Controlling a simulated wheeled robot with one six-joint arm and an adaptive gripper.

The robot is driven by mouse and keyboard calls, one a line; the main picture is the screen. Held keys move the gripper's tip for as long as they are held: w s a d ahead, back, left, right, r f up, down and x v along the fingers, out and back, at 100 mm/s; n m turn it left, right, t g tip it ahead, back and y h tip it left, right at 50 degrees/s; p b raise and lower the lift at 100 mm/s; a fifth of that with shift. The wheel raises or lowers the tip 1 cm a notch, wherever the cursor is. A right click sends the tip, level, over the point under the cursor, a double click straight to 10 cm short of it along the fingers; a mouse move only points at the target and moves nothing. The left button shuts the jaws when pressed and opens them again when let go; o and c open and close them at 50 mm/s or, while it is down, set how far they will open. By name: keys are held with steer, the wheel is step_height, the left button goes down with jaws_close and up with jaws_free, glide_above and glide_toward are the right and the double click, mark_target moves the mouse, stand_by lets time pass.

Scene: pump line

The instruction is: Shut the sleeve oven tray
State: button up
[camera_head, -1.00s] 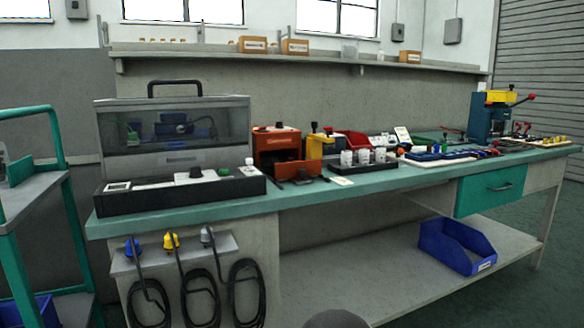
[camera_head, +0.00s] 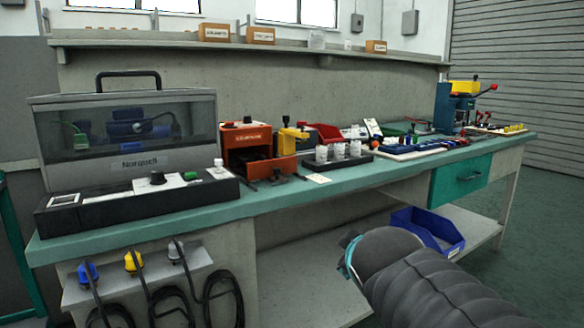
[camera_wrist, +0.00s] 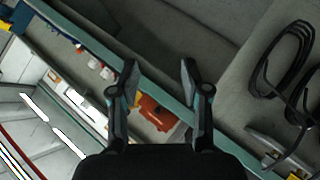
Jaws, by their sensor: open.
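The sleeve oven is an orange box (camera_head: 247,141) on the bench, between the clear-hooded tester and the white cups. Its orange tray (camera_head: 272,168) appears to stick out at the front, towards the bench edge. In the wrist view the orange oven (camera_wrist: 157,113) shows tilted between and beyond my fingers, partly covered by them; its tray cannot be told apart there. My gripper (camera_wrist: 160,70) is open and empty, apart from the oven.
The hooded tester (camera_head: 130,130) stands left of the oven. A yellow-and-black device (camera_head: 290,138) and a rack of white cups (camera_head: 338,153) stand close on its right. Plugs with looped black cables (camera_head: 220,290) hang below the front edge. A blue bin (camera_head: 428,230) sits on the lower shelf.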

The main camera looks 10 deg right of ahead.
mark_target(279, 169)
steer(key=w+r+n+t+y, duration=0.2)
steer(key=w+r+n+t, duration=0.2)
steer(key=w+r+n, duration=0.5)
steer(key=w+r+n+t+y, duration=0.35)
steer(key=w+r+n, duration=0.25)
steer(key=r+n, duration=0.45)
steer(key=w+a+f+n+g+y, duration=0.2)
steer(key=w+f+n, duration=0.1)
steer(key=n, duration=0.3)
steer(key=w+a+f+n+g+y, duration=0.2)
steer(key=w+a+f+n+g, duration=0.1)
steer(key=w+f+n, duration=0.1)
steer(key=w+a+f+n+g+y, duration=0.2)
steer(key=w+n, duration=0.3)
steer(key=n, duration=0.3)
steer(key=shift+w+a+f+g, duration=0.15)
steer(key=shift+f, duration=0.3)
steer(key=shift+w+a+f+g, duration=0.1)
steer(key=shift+w+f, duration=0.05)
steer(key=shift+f, duration=0.3)
steer(key=shift+c, duration=0.3)
jaws_close()
